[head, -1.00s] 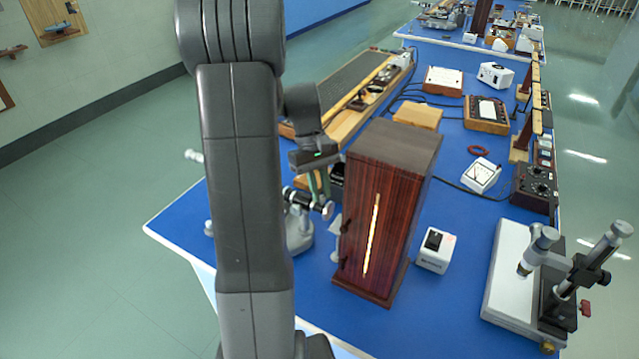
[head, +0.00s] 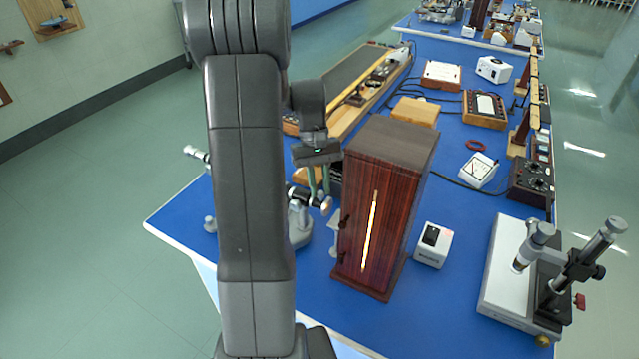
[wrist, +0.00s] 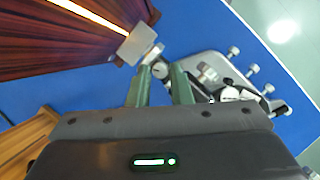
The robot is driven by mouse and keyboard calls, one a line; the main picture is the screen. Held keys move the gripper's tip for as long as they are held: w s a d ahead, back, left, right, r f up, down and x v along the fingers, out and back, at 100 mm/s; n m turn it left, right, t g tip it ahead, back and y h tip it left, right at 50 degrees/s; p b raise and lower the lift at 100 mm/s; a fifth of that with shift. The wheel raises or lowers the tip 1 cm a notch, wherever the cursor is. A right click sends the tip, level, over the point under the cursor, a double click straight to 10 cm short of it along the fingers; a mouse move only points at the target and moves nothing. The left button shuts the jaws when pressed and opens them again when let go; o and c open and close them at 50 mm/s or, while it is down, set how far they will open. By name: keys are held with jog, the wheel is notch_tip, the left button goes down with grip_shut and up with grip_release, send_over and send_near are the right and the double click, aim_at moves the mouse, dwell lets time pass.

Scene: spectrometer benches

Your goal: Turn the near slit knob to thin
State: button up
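The spectrometer (head: 300,235) stands on the blue bench, partly hidden behind my arm. The silver end of its tube (head: 326,206), the slit end, shows just below my gripper (head: 319,192) and faces the wooden lamp housing. In the wrist view, my gripper (wrist: 160,70) has its two green fingers apart. A small silver knob (wrist: 158,66) shows at the gap between the fingertips, beside a pale grey block (wrist: 136,45). I cannot tell whether either finger touches the knob. No thin or wide marking is legible.
The tall wooden lamp housing (head: 387,215), with a glowing slot, stands close to the right of my gripper. A white switch box (head: 434,245) and a microscope-like instrument (head: 540,275) are further right. A wooden block (head: 415,112) lies behind the housing.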

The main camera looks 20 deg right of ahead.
jog(key=o, duration=0.3)
jog(key=shift+r, duration=0.1)
jog(key=b+v, duration=0.1)
jog(key=v, duration=1.2)
jog(key=shift+w+r, duration=0.2)
jog(key=shift+r, duration=0.05)
jog(key=p+x, duration=0.1)
jog(key=x, duration=1.3)
jog(key=shift+r, duration=0.1)
